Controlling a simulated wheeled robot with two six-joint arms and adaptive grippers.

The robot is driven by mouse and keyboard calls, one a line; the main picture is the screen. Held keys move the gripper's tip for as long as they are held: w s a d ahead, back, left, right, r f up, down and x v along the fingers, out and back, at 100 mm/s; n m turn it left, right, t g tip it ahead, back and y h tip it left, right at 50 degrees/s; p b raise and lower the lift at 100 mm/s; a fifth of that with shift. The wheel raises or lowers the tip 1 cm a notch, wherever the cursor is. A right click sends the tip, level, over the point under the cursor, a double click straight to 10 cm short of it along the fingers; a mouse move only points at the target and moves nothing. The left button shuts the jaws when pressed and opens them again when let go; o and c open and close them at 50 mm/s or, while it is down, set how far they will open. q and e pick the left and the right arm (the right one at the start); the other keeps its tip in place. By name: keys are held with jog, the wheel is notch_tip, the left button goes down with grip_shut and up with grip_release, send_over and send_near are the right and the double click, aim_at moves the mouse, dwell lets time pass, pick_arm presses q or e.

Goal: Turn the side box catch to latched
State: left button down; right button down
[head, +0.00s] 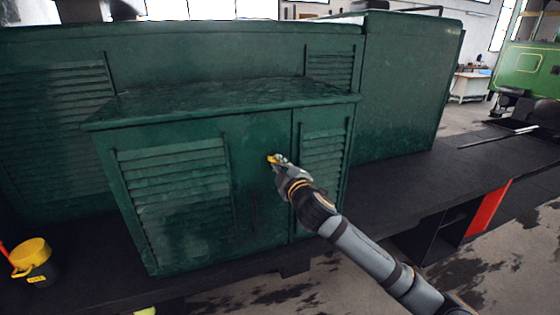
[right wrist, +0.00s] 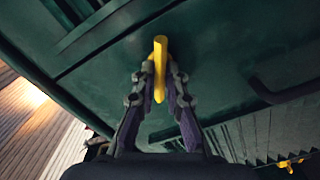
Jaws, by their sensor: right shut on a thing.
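The side box (head: 265,135) is a green metal box with louvred panels, standing against the larger green body of the tram. Its catch (head: 272,158) is a small yellow handle on the front face, right of the middle. My right gripper (head: 279,164) is at the catch. In the right wrist view the yellow catch (right wrist: 160,68) stands upright in the picture between the two fingertips (right wrist: 160,80), which are shut on it. The fingers cover part of the catch in the head view. My left gripper is in neither view.
A black and yellow bucket (head: 33,262) stands at the far left on the dark running board (head: 395,190). A red panel (head: 488,207) hangs below the board on the right. Another green vehicle (head: 523,70) and a white cabinet (head: 470,86) stand farther back.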

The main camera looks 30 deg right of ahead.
jog(key=n+p, duration=0.2)
jog(key=n, duration=0.3)
jog(key=shift+f+n, duration=0.1)
jog(key=shift+n, duration=0.2)
dwell(0.4)
jog(key=c, duration=1.4)
grip_release()
jog(key=shift+a, duration=0.1)
